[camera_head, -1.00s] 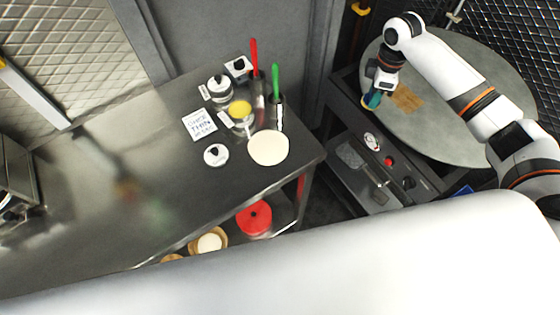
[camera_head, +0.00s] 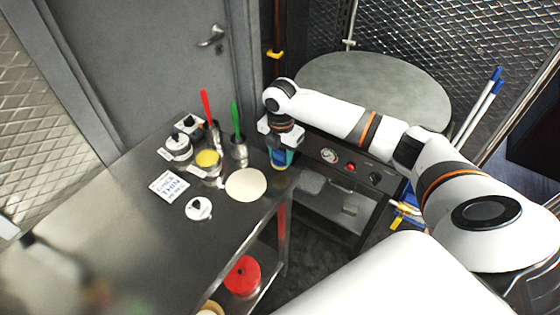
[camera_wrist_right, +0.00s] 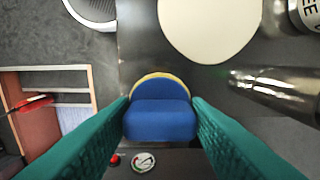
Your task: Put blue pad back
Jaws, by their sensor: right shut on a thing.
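The blue pad (camera_wrist_right: 160,120) has a rounded, yellowish edge and sits between the green fingers of my right gripper (camera_wrist_right: 160,128) in the right wrist view. In the head view my right gripper (camera_head: 280,160) is shut on it at the right edge of the steel table (camera_head: 130,235), beside the pale flat disc (camera_head: 246,185). The pad is mostly hidden by the fingers there.
Red-handled (camera_head: 206,106) and green-handled (camera_head: 236,118) tools stand in metal cups at the table's back. Lidded pots, a yellow-filled bowl (camera_head: 207,159) and a lettered card (camera_head: 168,187) are nearby. A control panel (camera_head: 350,168) fronts the round grey top (camera_head: 385,80).

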